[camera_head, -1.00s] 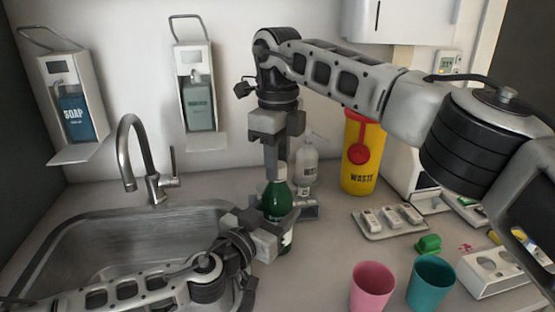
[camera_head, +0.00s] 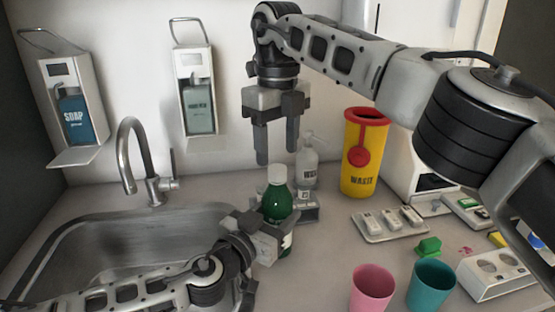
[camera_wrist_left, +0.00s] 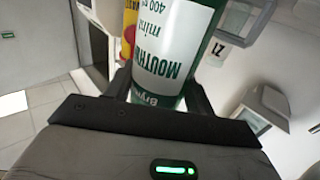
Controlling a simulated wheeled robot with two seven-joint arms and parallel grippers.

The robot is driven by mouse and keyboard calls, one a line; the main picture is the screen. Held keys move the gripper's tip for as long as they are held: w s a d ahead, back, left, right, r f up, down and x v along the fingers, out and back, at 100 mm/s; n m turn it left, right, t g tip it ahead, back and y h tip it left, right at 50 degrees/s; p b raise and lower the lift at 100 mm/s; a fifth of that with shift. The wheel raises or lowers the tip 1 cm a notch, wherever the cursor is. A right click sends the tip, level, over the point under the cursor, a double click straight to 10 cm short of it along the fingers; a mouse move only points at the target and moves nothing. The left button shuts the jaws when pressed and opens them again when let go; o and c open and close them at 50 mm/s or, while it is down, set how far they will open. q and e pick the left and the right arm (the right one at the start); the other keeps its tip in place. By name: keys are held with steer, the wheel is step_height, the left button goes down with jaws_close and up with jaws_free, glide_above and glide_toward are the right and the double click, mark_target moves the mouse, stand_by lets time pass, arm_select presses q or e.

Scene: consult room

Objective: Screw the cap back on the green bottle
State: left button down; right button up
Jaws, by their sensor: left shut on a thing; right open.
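The green bottle (camera_head: 277,204) stands upright on the counter beside the sink. A white cap (camera_head: 277,174) sits on its top; I cannot tell how tightly it is seated. My left gripper (camera_head: 277,228) is shut on the bottle's lower body. In the left wrist view the bottle's white label (camera_wrist_left: 172,45) shows between the fingers. My right gripper (camera_head: 277,145) is open and empty, pointing down just above the cap, apart from it.
A clear pump bottle (camera_head: 307,165) stands close behind the green bottle. A yellow waste bin (camera_head: 362,155), a tray (camera_head: 372,233), a pink cup (camera_head: 371,290) and a teal cup (camera_head: 431,285) are to the right. The sink (camera_head: 110,235) and tap (camera_head: 130,150) are left.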

steer(key=shift+r, duration=1.8)
arm_select(q)
steer(key=shift+c, duration=2.3)
jaws_free()
arm_select(e)
step_height(320, 180, down, 4)
steer(key=b, duration=0.3)
steer(key=shift+r+b, duration=0.2)
steer(key=shift+b, duration=0.1)
arm_select(q)
steer(key=v, duration=1.6)
arm_select(e)
steer(key=shift+f, duration=0.1)
